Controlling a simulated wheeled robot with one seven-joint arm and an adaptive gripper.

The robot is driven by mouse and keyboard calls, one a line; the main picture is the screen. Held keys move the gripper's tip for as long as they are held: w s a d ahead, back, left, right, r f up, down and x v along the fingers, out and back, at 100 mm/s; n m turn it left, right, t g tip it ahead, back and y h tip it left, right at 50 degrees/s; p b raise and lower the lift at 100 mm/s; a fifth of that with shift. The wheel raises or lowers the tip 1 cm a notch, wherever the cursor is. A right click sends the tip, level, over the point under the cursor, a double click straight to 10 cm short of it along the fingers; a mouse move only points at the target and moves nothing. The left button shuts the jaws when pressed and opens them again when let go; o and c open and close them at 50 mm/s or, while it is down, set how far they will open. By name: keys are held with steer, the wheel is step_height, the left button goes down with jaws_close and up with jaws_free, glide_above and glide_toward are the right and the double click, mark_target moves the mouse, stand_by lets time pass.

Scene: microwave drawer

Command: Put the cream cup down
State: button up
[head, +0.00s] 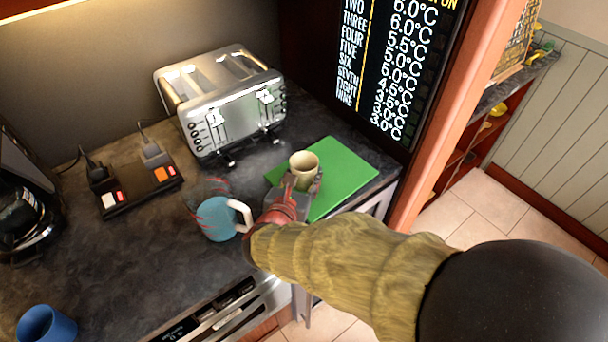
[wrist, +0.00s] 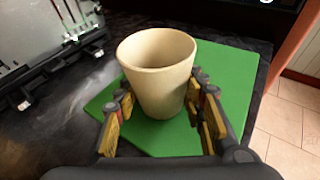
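The cream cup (head: 304,168) is upright over the green board (head: 345,168). It also shows in the wrist view (wrist: 158,75), with its open top facing up. My gripper (head: 300,188) reaches it from the near side.
A blue-grey mug (head: 217,222) with a white handle stands left of my gripper. A silver toaster (head: 222,105) stands behind, and a black switch box (head: 140,190) at left. A blue cup (head: 45,325) is at the near left. The counter's right edge is just beyond the board.

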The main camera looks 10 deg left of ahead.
steer(key=o, duration=0.4)
steer(key=shift+r, duration=0.3)
steer(key=p+v, duration=0.4)
steer(key=v, duration=0.6)
steer(key=shift+s+a, duration=0.1)
steer(key=shift+s, duration=0.1)
steer(key=shift+v, duration=0.8)
steer(key=shift+d, duration=0.2)
